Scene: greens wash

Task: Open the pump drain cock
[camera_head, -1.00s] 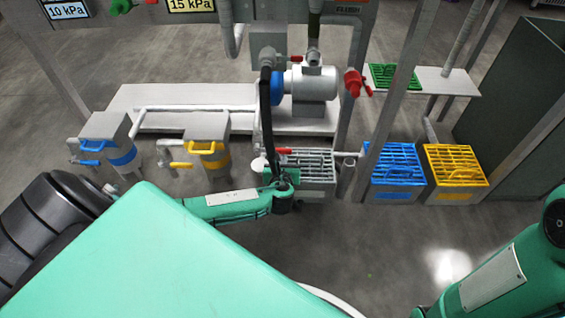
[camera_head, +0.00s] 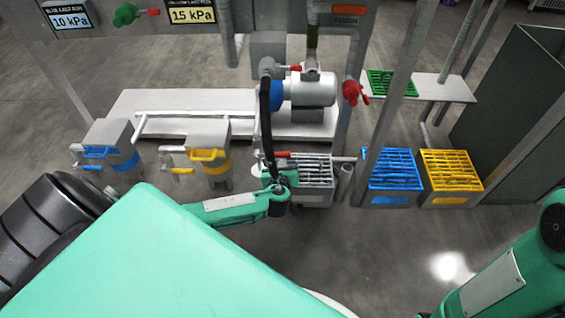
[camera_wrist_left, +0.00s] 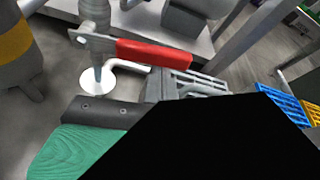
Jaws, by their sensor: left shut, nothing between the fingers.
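The pump drain cock has a red lever (camera_head: 283,155) on a grey metal valve body, low in front of the pump (camera_head: 312,88). In the left wrist view, the red lever (camera_wrist_left: 153,54) lies roughly level, pointing right from the grey valve body (camera_wrist_left: 97,45). My left gripper (camera_head: 273,177) is just below and in front of the lever, shut and empty. A dark shape fills the lower part of the left wrist view, and the fingertips are hard to make out. I cannot tell whether they touch the lever. My right gripper is out of view.
A grey grated box (camera_head: 312,172) stands just right of the lever. Blue-banded (camera_head: 108,145) and yellow-banded (camera_head: 210,150) housings stand left. A white disc (camera_wrist_left: 98,82) sits below the valve.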

